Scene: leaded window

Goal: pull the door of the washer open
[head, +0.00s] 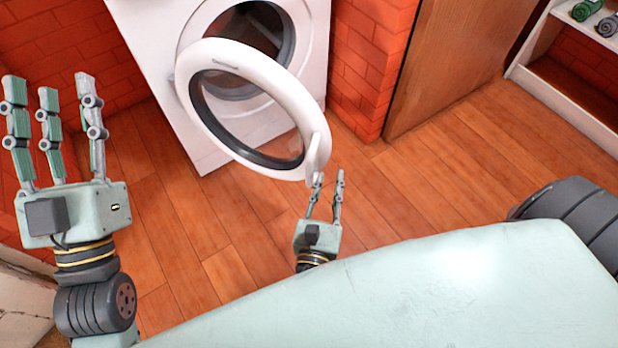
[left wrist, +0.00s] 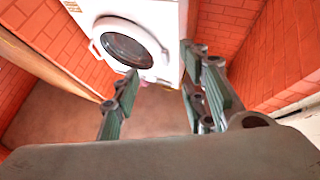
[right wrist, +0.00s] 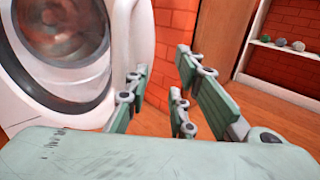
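The white washer (head: 155,45) stands against the brick wall. Its round door (head: 297,100), a white ring with dark glass, stands swung out from the dark drum opening, partly open. The door's free edge, with a handle part (head: 318,155), is at its lower right. My right gripper (head: 329,175) is open, with its fingertips right at that edge; contact is unclear. In the right wrist view the door (right wrist: 128,60) fills the left side, its edge beside the left finger. My left gripper (head: 60,85) is open and empty, left of the washer and apart from it.
A brick pillar (head: 360,65) and a wooden door (head: 455,55) stand right of the washer. A white shelf (head: 565,105) with rolled items is at far right. The wooden floor (head: 440,160) in front is clear.

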